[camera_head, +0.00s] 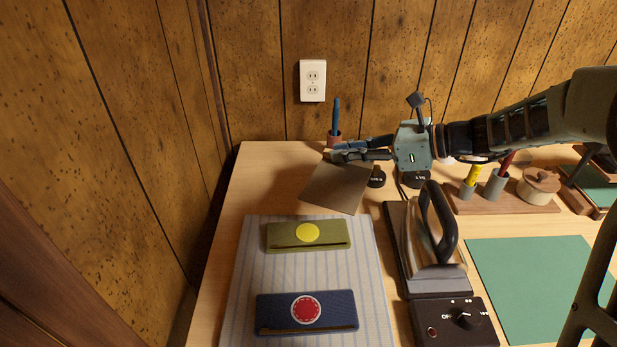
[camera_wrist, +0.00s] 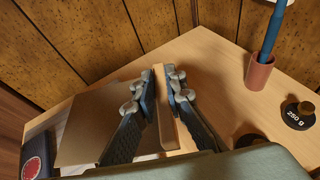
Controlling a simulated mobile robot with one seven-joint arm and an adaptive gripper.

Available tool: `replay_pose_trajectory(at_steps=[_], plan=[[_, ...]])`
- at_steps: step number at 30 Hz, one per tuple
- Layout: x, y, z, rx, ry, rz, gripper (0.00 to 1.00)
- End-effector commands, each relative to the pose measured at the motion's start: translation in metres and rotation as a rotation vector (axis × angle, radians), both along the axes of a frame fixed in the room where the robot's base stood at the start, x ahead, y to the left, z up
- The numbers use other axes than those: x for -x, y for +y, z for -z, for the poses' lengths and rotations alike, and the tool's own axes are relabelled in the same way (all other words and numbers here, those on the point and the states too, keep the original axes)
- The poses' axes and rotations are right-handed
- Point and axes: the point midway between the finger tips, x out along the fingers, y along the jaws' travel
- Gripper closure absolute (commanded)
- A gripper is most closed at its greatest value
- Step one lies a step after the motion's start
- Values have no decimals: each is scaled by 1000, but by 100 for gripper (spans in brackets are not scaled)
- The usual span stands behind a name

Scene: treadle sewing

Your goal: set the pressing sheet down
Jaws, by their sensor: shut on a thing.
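The pressing sheet (camera_head: 336,187) is a flat brown sheet at the back left of the table, beyond the striped mat. It also shows in the wrist view (camera_wrist: 95,125). My gripper (camera_head: 338,151) reaches in from the right at the sheet's far edge. In the wrist view my gripper (camera_wrist: 163,92) is shut on a tan wooden strip (camera_wrist: 163,110) along the sheet's edge. A dark shadow lies by the sheet; I cannot tell whether its near edge touches the table.
A striped mat (camera_head: 240,300) holds a green pouch (camera_head: 280,239) and a blue pouch (camera_head: 275,315). An iron (camera_head: 440,245) stands right of it. Black weights (camera_head: 376,178) and a cup with a blue pen (camera_head: 334,139) are close to my gripper. A green mat (camera_head: 540,280) lies at right.

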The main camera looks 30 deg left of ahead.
Motion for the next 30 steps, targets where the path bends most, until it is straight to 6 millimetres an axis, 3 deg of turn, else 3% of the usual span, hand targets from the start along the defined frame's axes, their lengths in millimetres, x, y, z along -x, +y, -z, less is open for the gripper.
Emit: replay_pose_trajectory(at_steps=[10, 15, 25, 30], plan=[[-43, 72, 42, -1, 2, -5, 100], [-57, 92, 73, 0, 3, -1, 100], [-67, 108, 94, 0, 2, -1, 100], [-69, 111, 120, 1, 3, -1, 100]])
